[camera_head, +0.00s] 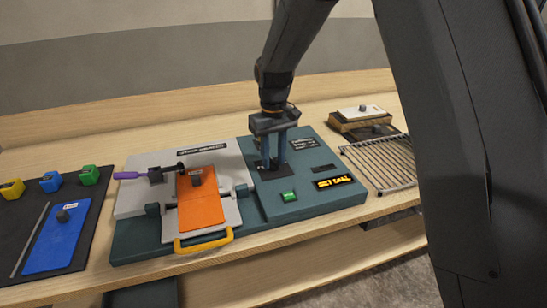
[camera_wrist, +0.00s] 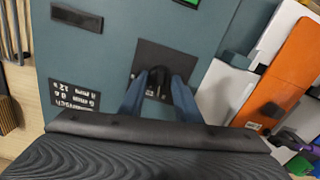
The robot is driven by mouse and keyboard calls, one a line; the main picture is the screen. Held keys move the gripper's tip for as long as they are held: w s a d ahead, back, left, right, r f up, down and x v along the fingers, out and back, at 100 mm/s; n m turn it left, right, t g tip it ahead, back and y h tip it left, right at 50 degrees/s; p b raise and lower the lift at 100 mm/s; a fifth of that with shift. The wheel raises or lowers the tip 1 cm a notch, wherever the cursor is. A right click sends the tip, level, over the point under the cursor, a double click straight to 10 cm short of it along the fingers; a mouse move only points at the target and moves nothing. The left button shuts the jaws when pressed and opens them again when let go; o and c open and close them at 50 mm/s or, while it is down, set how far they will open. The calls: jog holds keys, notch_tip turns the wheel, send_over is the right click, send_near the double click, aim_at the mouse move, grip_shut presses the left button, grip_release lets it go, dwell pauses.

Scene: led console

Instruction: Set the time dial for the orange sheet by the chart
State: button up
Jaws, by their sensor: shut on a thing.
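The teal console (camera_head: 322,202) stands on the wooden bench. My gripper (camera_head: 271,163) points down over it, its two blue fingers shut on the black time dial. In the wrist view the dial (camera_wrist: 156,80) sits between the fingertips on a dark square plate (camera_wrist: 150,60); its setting is partly hidden. The chart (camera_wrist: 75,95), a small black label with white lines, is beside the dial; its words are too small to read surely. The orange sheet (camera_head: 201,207) lies on the grey press bed left of the dial, with a dark knob on it. The display (camera_head: 334,182) reads "SET DIAL".
A green button (camera_head: 288,197) is in front of the dial. A yellow handle (camera_head: 203,241) and a purple-tipped lever (camera_head: 130,175) are on the press. A blue sheet (camera_head: 56,239) and coloured blocks lie on a dark mat at left. A wire rack (camera_head: 381,165) is at right.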

aim_at(274, 160)
jog(key=shift+w+r+n, duration=0.1)
jog(key=shift+n, duration=1.1)
jog(key=o, duration=1.1)
jog(key=shift+c, duration=0.2)
notch_tip(274, 160, up, 8)
jog(key=shift+f+b, duration=0.1)
jog(key=shift+b, duration=1.1)
